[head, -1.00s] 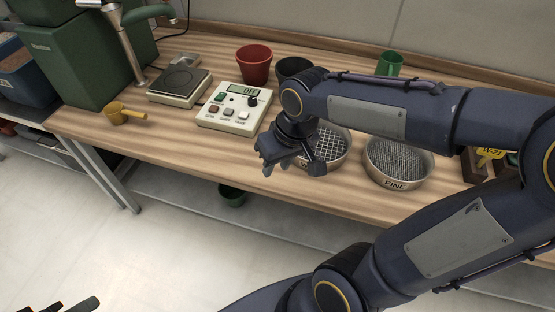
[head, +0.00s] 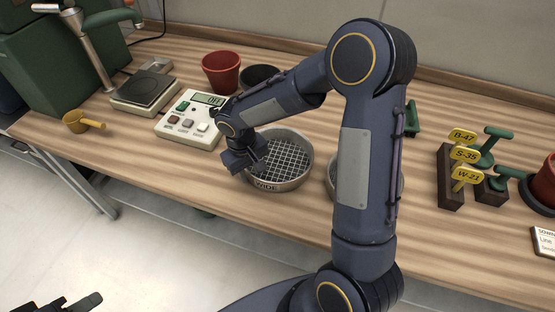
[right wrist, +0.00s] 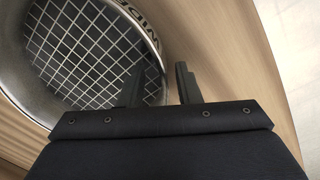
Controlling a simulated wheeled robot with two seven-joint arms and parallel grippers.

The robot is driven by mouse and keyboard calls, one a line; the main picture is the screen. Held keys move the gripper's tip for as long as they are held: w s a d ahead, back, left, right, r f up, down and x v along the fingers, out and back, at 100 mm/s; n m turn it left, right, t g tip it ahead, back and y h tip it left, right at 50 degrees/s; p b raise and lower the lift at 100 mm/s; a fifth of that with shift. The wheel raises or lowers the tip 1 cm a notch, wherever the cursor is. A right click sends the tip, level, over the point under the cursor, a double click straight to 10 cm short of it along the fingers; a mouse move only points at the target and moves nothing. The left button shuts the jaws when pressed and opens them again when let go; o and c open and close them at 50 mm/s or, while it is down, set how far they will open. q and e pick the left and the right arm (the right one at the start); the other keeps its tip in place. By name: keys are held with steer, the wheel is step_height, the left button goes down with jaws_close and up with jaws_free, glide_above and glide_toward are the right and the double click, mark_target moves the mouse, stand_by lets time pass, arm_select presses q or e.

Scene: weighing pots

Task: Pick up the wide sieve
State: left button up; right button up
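The wide sieve (head: 298,177), a round grey pan with a coarse wire mesh and "WIDE" on its front, stands on the bench. My right gripper (head: 257,164) is at its left front rim, pointing down. In the right wrist view, the sieve (right wrist: 85,50) fills the upper left. The open fingers of the right gripper (right wrist: 160,85) stand either side of its rim, one over the mesh side and one outside. I cannot tell whether they touch it. My left gripper (head: 75,304) shows only partly at the bottom left edge, away from the bench.
A second sieve (head: 397,188) is mostly hidden behind my right arm. A scale display box (head: 188,122) stands close left of the gripper. Red (head: 221,75) and dark (head: 259,76) pots stand behind. Labelled tags (head: 464,154) and green-handled tools are right. The bench's front strip is clear.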

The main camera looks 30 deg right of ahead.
steer(key=shift+f, duration=0.9)
steer(key=shift+c, duration=0.2)
jaws_close()
steer(key=shift+r, duration=0.15)
